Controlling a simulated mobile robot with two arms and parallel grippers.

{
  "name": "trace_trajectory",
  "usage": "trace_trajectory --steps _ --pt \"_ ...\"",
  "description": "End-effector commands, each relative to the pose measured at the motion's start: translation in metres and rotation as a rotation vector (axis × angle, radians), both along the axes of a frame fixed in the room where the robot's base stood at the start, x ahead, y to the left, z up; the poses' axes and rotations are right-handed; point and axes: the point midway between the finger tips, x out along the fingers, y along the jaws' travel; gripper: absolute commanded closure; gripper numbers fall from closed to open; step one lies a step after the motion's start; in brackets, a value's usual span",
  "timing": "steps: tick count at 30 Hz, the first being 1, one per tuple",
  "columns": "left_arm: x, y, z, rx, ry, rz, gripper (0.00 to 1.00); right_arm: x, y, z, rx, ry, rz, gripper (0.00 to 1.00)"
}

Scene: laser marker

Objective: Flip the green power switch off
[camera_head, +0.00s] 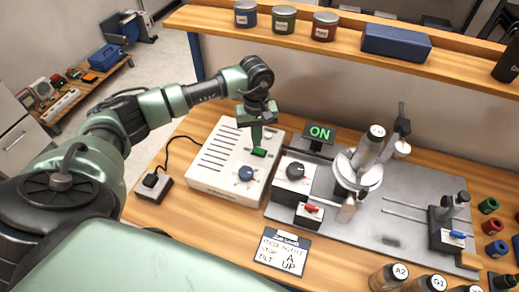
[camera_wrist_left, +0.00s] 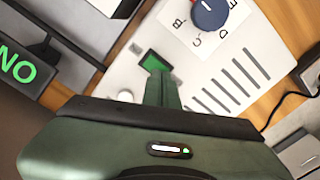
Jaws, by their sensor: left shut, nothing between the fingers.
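The green power switch (camera_head: 259,153) is on the top of a white control box (camera_head: 215,165), near its right side. It also shows in the left wrist view (camera_wrist_left: 155,63), just past my fingertips. My left gripper (camera_head: 257,146) is shut and empty, pointing down at the switch. Its tips are at or very close to the switch; I cannot tell whether they touch. The box has a blue dial (camera_head: 246,174) and a row of slots. A small display (camera_head: 319,133) behind reads "ON" in green. My right gripper is not in view.
Right of the box are a unit with a black knob (camera_head: 295,171), a red switch (camera_head: 311,208) and a metal plate with a fixture (camera_head: 358,175). A clipboard (camera_head: 282,251) lies in front. A shelf (camera_head: 340,45) with jars runs behind. A small black box (camera_head: 153,187) sits left.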

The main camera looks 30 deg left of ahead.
Motion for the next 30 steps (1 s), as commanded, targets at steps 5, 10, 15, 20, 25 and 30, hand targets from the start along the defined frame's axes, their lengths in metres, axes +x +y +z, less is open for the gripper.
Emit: trace_trajectory --steps 5,10,15,20,25,30 --pt "0.0 0.0 0.0 0.0 0.0 0.0 1.0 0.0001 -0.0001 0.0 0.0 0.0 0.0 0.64" --pt "0.0 0.0 0.0 0.0 0.0 0.0 1.0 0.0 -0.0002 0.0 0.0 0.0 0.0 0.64" --pt "0.0 0.0 -0.0014 0.0 0.0 0.0 1.0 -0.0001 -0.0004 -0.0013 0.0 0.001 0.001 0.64" --pt "0.0001 0.0001 -0.0039 0.0 0.0 0.0 1.0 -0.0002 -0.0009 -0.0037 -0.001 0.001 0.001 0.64" --pt "0.0 0.0001 -0.0065 0.0 0.0 0.0 1.0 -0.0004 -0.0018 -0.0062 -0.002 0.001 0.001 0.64" --pt "0.0001 0.0002 -0.009 0.0 0.0 0.0 1.0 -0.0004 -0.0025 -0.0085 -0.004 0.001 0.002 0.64"
